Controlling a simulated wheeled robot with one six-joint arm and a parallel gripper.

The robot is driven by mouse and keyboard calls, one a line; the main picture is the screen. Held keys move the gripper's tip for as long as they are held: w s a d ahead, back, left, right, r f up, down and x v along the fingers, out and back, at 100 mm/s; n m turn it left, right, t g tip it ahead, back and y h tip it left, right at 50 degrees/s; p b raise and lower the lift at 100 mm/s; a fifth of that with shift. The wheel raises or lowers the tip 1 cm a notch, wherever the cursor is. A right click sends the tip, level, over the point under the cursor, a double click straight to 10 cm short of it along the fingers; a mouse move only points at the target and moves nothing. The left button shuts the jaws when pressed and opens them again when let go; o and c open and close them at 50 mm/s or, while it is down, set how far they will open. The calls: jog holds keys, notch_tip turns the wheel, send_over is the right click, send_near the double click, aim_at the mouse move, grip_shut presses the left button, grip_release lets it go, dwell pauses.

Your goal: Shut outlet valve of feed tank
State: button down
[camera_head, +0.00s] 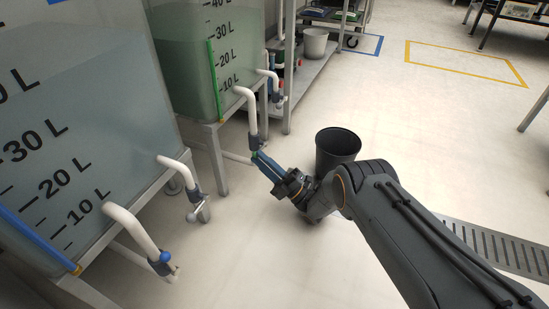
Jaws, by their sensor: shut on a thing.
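Two see-through tanks with litre marks stand on the left: a near one with a blue stripe (80,130) and a farther one with greenish liquid and a green stripe (185,75). I cannot tell by label which is the feed tank. A white outlet pipe (248,108) bends down from the farther tank to a grey outlet valve (254,141). My gripper (260,158) is at this valve from the lower right, its blue fingers shut on a small green valve handle (254,154). The fingers hide most of the handle, so its angle is unclear.
A black bin (336,150) stands on the floor right behind my gripper. The near tank has outlet pipes with a blue-knobbed valve (164,257) and a grey valve (195,195). A floor drain grate (495,248) lies at right.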

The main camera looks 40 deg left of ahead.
jog(key=shift+a+n, duration=0.2)
jog(key=shift+n, duration=0.3)
jog(key=c, duration=1.6)
grip_release()
jog(key=shift+g, duration=0.4)
jog(key=shift+c, duration=0.2)
jog(key=shift+w+d+f, duration=0.1)
jog(key=shift+d, duration=0.1)
jog(key=w+d+p, duration=0.1)
jog(key=d+p, duration=0.5)
jog(key=d, duration=0.6)
jog(key=shift+w+d+f, duration=0.2)
jog(key=shift+d+f, duration=0.1)
jog(key=shift+d, duration=0.05)
